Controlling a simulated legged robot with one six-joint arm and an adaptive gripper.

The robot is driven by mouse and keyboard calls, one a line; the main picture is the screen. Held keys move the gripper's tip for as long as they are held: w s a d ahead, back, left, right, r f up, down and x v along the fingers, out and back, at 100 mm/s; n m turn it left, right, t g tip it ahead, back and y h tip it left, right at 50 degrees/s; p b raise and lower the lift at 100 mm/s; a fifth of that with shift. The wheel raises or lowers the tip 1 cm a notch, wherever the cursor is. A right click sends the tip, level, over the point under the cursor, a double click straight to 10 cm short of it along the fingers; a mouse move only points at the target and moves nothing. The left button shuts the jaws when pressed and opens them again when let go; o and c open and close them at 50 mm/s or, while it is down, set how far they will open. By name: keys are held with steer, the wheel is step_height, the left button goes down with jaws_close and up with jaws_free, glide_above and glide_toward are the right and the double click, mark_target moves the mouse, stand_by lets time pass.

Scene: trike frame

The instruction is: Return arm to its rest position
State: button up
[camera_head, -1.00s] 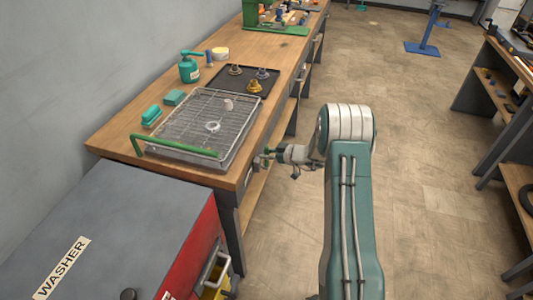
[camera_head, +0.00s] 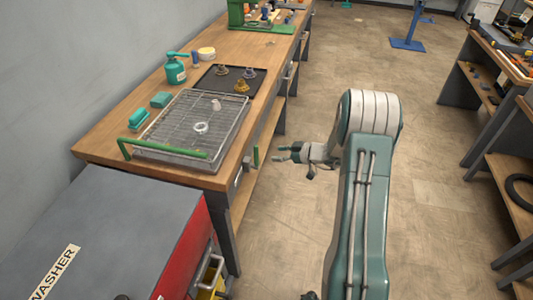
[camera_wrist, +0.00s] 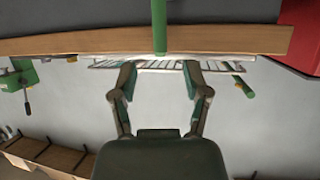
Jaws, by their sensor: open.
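My arm reaches up from the lower right of the head view, bent at a white-banded elbow. My gripper (camera_head: 291,154) hangs beside the front edge of the workbench (camera_head: 112,126), over the floor and apart from the bench. In the wrist view my gripper (camera_wrist: 158,78) shows two fingers spread wide with nothing between them. The bench's wooden edge (camera_wrist: 60,46) crosses the top of that view, with a green bar (camera_wrist: 159,25) standing in front of it.
A wire basket tray (camera_head: 235,134) with a green handle sits on the bench. Behind it are a black tray (camera_head: 226,85) with small parts and a green pump bottle (camera_head: 175,70). A grey and red washer (camera_head: 120,225) stands at lower left. Open floor (camera_head: 430,150) lies to the right.

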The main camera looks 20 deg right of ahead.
steer(key=shift+v, duration=1.05)
steer(key=s+a+r+m+g+h, duration=0.2)
steer(key=s+a+r+g, duration=0.4)
steer(key=s+a+r, duration=0.85)
steer(key=s+a+r+m+t+h, duration=0.1)
steer(key=s+r+m+h, duration=0.2)
steer(key=s, duration=0.5)
steer(key=s+a+r+m+h, duration=0.1)
steer(key=s+r+m+h, duration=0.2)
steer(key=s+r, duration=0.3)
steer(key=s+h, duration=0.1)
steer(key=s, duration=0.2)
steer(key=shift+s+m+t, duration=0.25)
steer(key=shift+m+t, duration=0.05)
steer(key=shift+t, duration=0.1)
